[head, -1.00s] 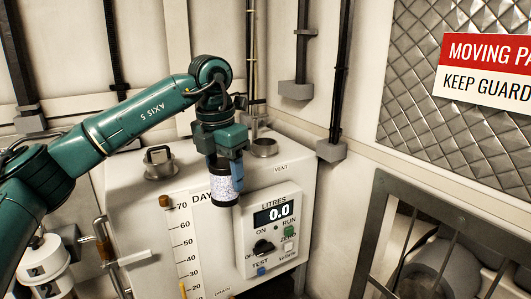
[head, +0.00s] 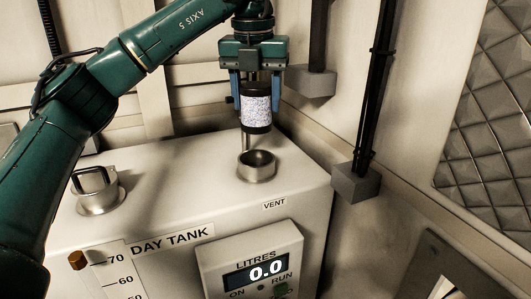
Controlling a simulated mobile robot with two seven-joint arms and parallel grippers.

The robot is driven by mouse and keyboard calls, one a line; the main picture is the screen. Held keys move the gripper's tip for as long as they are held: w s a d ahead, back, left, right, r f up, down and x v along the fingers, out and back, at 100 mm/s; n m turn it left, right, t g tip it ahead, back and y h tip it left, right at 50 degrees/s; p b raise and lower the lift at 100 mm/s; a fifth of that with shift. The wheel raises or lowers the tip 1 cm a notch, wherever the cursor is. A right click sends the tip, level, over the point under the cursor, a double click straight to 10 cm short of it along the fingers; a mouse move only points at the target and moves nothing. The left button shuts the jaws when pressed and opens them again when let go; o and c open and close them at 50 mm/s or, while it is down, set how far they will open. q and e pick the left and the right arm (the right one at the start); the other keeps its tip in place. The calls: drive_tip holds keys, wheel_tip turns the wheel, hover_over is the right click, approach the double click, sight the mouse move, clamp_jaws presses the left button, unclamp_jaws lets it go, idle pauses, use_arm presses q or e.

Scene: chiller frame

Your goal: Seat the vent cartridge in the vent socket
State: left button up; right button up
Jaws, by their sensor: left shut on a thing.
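The vent cartridge (head: 256,108) is a speckled white cylinder with black end bands, held upright. My left gripper (head: 256,92) is shut on its upper part, with blue fingers on both sides. The vent socket (head: 257,167) is a round open metal collar on top of the day tank, behind the VENT label. The cartridge hangs above the socket, roughly in line with it in the picture, with a visible gap between them. The exact depth alignment cannot be told. My right gripper is not in view.
The day tank (head: 160,185) has a capped metal filler (head: 98,190) at the left and a litre display panel (head: 255,262) on its front. Dark conduits with grey blocks (head: 355,183) run down the wall to the right. A quilted panel (head: 490,120) is at far right.

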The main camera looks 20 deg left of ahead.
sight(254, 86)
use_arm(q)
drive_tip(key=f, duration=0.4)
drive_tip(key=shift+s+a+f, duration=0.1)
drive_tip(key=shift+s+f, duration=0.1)
drive_tip(key=shift+f, duration=2.3)
drive_tip(key=shift+f, duration=0.2)
drive_tip(key=o, duration=1)
drive_tip(key=shift+o, duration=0.2)
drive_tip(key=r, duration=0.4)
drive_tip(key=s+r, duration=0.1)
drive_tip(key=r, duration=0.3)
drive_tip(key=r+p, duration=0.1)
drive_tip(key=r, duration=0.3)
drive_tip(key=shift+s+d+r, duration=0.15)
drive_tip(key=shift+d, duration=0.15)
